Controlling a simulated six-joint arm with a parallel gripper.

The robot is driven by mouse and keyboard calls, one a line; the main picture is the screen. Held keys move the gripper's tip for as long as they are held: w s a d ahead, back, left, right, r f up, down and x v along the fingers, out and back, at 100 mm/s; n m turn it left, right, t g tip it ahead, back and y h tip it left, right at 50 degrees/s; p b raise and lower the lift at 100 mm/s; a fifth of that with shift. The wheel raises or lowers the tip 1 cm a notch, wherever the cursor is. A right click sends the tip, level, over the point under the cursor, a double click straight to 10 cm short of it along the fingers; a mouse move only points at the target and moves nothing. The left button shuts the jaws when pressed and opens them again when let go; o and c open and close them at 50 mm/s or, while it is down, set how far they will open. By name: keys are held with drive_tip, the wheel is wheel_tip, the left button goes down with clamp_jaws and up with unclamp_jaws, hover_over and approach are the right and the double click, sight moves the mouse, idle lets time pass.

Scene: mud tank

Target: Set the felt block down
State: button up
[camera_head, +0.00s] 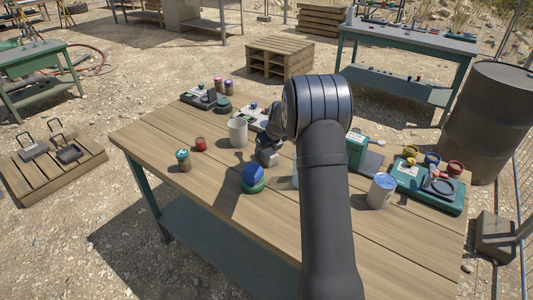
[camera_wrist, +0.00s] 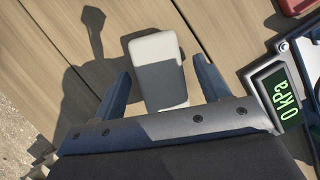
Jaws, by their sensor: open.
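A pale, round-cornered block (camera_wrist: 158,70), which looks like the felt block, is on the wooden table in the wrist view. My gripper (camera_wrist: 163,84) is open, with one finger on each side of the block and a visible gap on both sides. The block's near end is hidden by the gripper body. In the head view my gripper (camera_head: 267,158) points down low over the middle of the table, and I cannot make out the pale block there.
A blue block on a green base (camera_head: 253,181) stands just in front of my gripper. A blue-topped can (camera_head: 381,192) and green tray (camera_head: 425,196) are at right.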

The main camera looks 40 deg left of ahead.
drive_tip(key=v, duration=0.9)
drive_tip(key=shift+s+d+r, duration=0.15)
drive_tip(key=shift+r, duration=0.05)
drive_tip(key=x, duration=1.1)
drive_tip(key=shift+f, duration=0.25)
drive_tip(key=shift+w+a+f, duration=0.15)
drive_tip(key=shift+w+a, duration=0.05)
drive_tip(key=shift+a, duration=0.05)
drive_tip(key=shift+r, duration=1.8)
drive_tip(key=shift+f, duration=0.1)
